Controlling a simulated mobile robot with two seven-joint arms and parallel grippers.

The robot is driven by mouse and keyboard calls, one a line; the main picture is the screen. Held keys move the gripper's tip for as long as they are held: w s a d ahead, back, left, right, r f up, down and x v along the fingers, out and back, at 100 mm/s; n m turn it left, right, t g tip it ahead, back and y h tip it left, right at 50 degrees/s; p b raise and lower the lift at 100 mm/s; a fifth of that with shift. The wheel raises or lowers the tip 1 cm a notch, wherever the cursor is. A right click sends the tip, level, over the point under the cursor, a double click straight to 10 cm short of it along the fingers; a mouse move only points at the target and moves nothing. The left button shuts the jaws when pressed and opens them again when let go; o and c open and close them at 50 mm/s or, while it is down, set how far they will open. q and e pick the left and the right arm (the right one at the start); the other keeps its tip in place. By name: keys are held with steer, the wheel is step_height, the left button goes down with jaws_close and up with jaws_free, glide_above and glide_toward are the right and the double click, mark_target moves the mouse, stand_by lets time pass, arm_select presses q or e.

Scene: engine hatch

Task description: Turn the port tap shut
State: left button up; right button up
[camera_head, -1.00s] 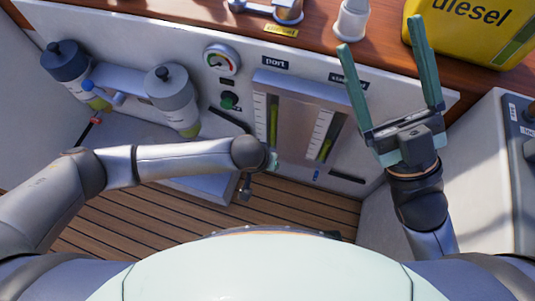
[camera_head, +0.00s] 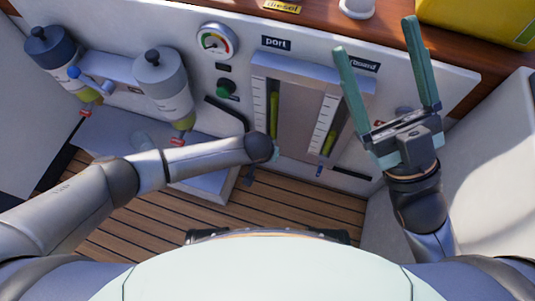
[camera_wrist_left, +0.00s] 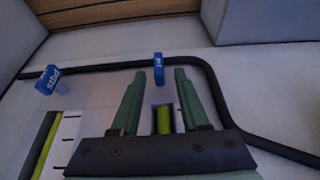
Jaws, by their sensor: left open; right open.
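The port tap's blue handle (camera_wrist_left: 158,68) shows in the left wrist view, standing upright between the tips of my left gripper (camera_wrist_left: 159,76). The fingers are open, one on each side, and a gap shows on both sides of the handle. A second blue handle (camera_wrist_left: 47,80), with lettering, stands further left in that view. In the head view the port gauge (camera_head: 273,110) has a yellow-green column; my left wrist covers its lower end, and the left fingers are mostly hidden. My right gripper (camera_head: 376,35) is open and empty, raised in front of the panel's right side.
A black pipe (camera_wrist_left: 212,85) bends around the port tap in the left wrist view. Two filter canisters (camera_head: 160,75) hang left on the panel. A yellow can (camera_head: 480,18) stands top right.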

arm_select(q)
jaws_close()
stand_by(0.4)
